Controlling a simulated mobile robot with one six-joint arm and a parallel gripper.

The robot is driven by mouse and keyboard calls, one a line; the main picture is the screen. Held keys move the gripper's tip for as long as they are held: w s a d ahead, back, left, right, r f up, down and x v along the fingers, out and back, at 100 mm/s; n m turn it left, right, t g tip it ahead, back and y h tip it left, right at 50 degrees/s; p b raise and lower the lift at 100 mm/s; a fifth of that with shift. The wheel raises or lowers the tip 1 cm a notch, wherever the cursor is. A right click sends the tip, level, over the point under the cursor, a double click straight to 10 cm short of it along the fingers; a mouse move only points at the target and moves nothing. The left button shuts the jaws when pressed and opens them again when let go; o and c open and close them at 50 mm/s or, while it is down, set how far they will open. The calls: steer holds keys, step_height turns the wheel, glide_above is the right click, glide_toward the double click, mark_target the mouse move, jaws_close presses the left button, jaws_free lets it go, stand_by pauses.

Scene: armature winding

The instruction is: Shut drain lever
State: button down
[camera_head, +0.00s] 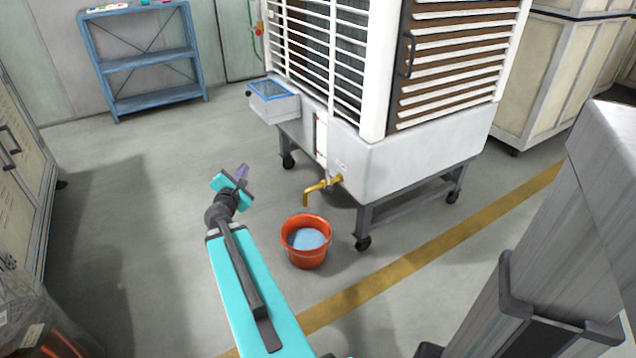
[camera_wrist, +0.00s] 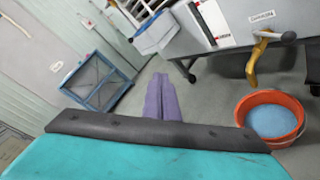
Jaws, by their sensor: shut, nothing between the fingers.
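The brass drain tap (camera_head: 318,189) sticks out low on the corner of the white cooler's tank, its spout bent down over the bucket. In the wrist view the tap (camera_wrist: 259,56) is at the upper right, with its lever (camera_wrist: 288,37) ending in a dark tip that points right. The lever's exact setting is hard to tell. An orange bucket (camera_head: 305,250) with bluish water stands on the floor below the spout. My gripper (camera_head: 242,171), with purple fingers, is left of the tap and apart from it. In the wrist view its fingers (camera_wrist: 161,84) are together, with nothing between them.
The cooler (camera_head: 425,150) stands on a dark wheeled frame (camera_head: 410,205). A small box with a blue lid (camera_head: 270,88) juts from its left side. A blue shelf (camera_head: 148,63) stands at the back left. The floor between my gripper and the bucket is clear.

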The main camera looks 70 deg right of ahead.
steer(key=w+a+f+m+g+y, duration=0.15)
steer(key=a+f+m+y, duration=0.25)
steer(key=a+f, duration=0.85)
steer(key=w+a+f+m+g+y+b, duration=0.15)
steer(key=a+f+m+y, duration=0.45)
steer(key=a, duration=1.1)
steer(key=a+f+m+g+y, duration=0.1)
steer(key=a+f+g+y, duration=0.15)
steer(key=a+f, duration=1)
steer(key=s+a+f+m+g+y+b, duration=0.1)
steer(key=s+a+f+y+b, duration=0.2)
steer(key=s+a+f+b, duration=0.2)
steer(key=s+a+f+m+g+y+b, duration=0.2)
steer(key=s+a+f+y+b, duration=0.1)
steer(key=s+a+f, duration=0.8)
steer(key=s+a+f+m+g+y+b, duration=0.1)
steer(key=s+a+f+g+y+b, duration=0.1)
steer(key=s+a+f+y+b, duration=0.2)
steer(key=shift+s+a+f+b, duration=0.45)
steer(key=shift+s+a+f, duration=0.45)
steer(key=shift+a, duration=0.5)
steer(key=shift+s+a+f+b, duration=0.4)
steer(key=shift+s+a+f, duration=0.15)
steer(key=shift+a+f, duration=0.7)
steer(key=shift+s+a+f+b, duration=0.45)
steer(key=shift+s+a+f, duration=0.4)
steer(key=shift+a, duration=0.65)
steer(key=shift+a+f+m, duration=0.1)
steer(key=shift+a+m, duration=0.05)
steer(key=shift+m, duration=0.15)
